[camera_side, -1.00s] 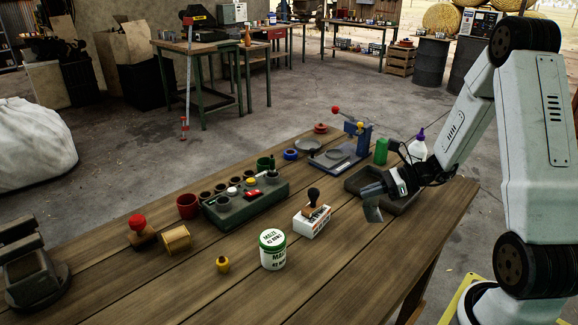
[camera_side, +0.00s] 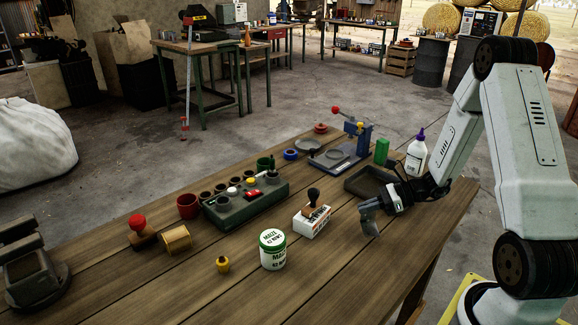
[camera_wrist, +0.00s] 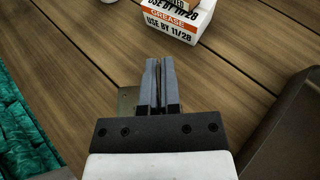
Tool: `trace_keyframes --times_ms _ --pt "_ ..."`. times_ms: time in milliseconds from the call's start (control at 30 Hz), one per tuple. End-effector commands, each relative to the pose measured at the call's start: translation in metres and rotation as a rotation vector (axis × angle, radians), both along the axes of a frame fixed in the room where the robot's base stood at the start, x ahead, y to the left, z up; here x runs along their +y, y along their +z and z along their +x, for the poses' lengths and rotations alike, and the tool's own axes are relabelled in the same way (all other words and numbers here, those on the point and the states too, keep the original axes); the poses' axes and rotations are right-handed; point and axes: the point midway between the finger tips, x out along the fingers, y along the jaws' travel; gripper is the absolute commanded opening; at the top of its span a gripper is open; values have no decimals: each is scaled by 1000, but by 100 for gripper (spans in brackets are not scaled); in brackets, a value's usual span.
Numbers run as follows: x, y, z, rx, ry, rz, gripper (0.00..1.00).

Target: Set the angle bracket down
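The angle bracket (camera_side: 371,229) is a small grey metal piece hanging below my gripper (camera_side: 368,205), at the right part of the wooden table. In the wrist view my gripper (camera_wrist: 159,65) has its fingers nearly together, closed on the bracket. A grey-green flange of the bracket (camera_wrist: 127,101) sticks out left of the fingers; the rest is hidden by them. The bracket's lower edge is close to the tabletop; I cannot tell whether it touches.
A white label box (camera_side: 312,222) with a black-handled stamp (camera_side: 313,197) stands left of my gripper. A dark tray (camera_side: 362,184) lies just behind it. A white bottle (camera_side: 416,155) and green block (camera_side: 381,151) stand farther back. Bare planks (camera_side: 340,265) lie in front.

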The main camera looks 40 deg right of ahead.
Motion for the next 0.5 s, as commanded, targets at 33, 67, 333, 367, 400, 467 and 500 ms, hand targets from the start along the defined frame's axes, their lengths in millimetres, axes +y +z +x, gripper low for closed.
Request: trace_keyframes --times_ms 33,67,333,367,400,467,500 --pt "0 -3 0 1 0 1 0" --pt "0 -5 0 1 -1 1 0" --pt "0 -28 0 2 -1 2 0" --pt "0 -30 0 1 -1 1 0" --pt "0 -31 0 0 -1 0 0" --pt "0 -32 0 0 -1 0 0" --pt "0 -33 0 0 -1 0 0"
